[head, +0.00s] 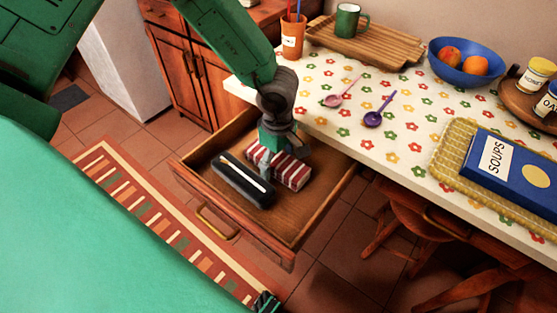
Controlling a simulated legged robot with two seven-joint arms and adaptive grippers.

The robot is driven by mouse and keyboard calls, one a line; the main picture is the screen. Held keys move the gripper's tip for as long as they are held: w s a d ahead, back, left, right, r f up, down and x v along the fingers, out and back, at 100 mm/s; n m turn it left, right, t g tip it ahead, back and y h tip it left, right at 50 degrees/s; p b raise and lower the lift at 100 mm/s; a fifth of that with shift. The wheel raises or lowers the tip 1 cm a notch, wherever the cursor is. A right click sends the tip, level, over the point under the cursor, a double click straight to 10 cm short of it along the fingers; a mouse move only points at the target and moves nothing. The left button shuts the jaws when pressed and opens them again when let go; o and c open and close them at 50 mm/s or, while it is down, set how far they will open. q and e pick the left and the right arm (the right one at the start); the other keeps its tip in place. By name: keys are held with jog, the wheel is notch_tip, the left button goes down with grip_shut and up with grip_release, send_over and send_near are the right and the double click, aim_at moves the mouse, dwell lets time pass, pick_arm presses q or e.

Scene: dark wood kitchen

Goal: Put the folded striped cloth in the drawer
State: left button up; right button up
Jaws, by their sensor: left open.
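The folded cloth (291,173), striped red and white, lies inside the open wooden drawer (325,190), toward its back. My left gripper (267,166) reaches down into the drawer at the cloth's left end, open. Its fingers partly hide that end, and I cannot tell whether they touch the cloth. A small dark part at the bottom edge (265,303) may be my right gripper; most of it is out of frame.
A black case (243,180) with a white strip lies beside the cloth in the drawer. The flowered tabletop (340,135) above holds two spoons (375,118), an orange cup (292,38), a blue bowl (465,70) and a blue soups book (515,165). The drawer's right part is bare.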

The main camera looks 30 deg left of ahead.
aim_at(278, 159)
pick_arm(q)
notch_tip(278, 159, up, 12)
jog(key=p, duration=0.3)
jog(key=shift+p, duration=0.4)
